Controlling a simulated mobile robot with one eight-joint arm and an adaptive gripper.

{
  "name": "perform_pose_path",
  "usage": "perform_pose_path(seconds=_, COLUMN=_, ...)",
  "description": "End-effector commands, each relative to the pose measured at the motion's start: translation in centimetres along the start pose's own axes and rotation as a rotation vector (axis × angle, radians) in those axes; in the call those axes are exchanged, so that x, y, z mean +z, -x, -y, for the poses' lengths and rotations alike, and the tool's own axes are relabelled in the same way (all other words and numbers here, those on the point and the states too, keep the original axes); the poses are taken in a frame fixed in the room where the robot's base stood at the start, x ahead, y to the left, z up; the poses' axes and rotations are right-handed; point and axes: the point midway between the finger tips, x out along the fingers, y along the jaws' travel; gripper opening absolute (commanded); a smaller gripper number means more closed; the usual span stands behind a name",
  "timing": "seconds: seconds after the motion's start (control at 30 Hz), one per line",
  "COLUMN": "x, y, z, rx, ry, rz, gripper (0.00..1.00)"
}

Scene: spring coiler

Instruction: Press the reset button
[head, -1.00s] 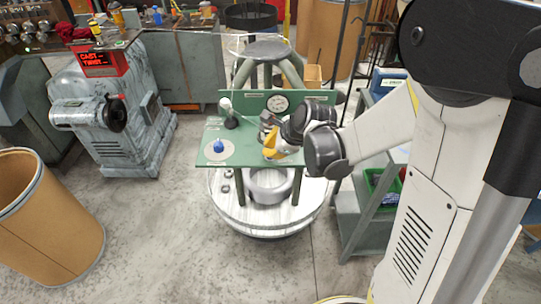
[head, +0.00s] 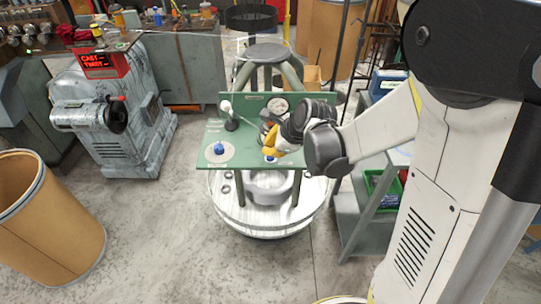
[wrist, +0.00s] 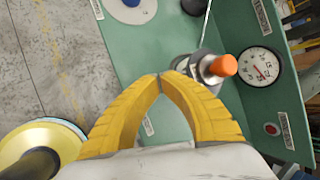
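My gripper (head: 269,152) hangs over the green bench panel (head: 210,133), right of its middle. In the wrist view its yellow fingers (wrist: 160,77) meet at the tips, with nothing visible between them. A small red button (wrist: 271,129) sits on the upright back plate, to the right of the fingers and apart from them; its label is not readable. My gripper hides it in the head view. A blue knob (head: 219,149) on a pale disc stands left of my gripper. A bit of blue (head: 270,159) shows just below the fingertips.
An orange-tipped lever (wrist: 222,66) stands close beyond the fingers. A round gauge (head: 277,105) is on the back plate. A white-ball lever (head: 226,107) rises left of my gripper. A grey machine (head: 125,130) with a red display is further left. Open floor lies in front.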

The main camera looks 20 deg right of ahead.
Motion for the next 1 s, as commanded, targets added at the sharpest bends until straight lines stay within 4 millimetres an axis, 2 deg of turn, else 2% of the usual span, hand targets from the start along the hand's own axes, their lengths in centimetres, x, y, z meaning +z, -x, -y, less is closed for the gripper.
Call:
perform_pose_path(seconds=0.27, x=0.2, y=0.3, z=0.2, rx=0.000, ry=0.000, rz=0.000, gripper=0.00)
perform_pose_path(seconds=0.73, x=2.1, y=3.9, z=2.1, rx=0.000, ry=0.000, rz=0.000, gripper=0.00)
perform_pose_path(seconds=1.0, x=2.1, y=3.9, z=2.1, rx=0.000, ry=0.000, rz=0.000, gripper=0.00)
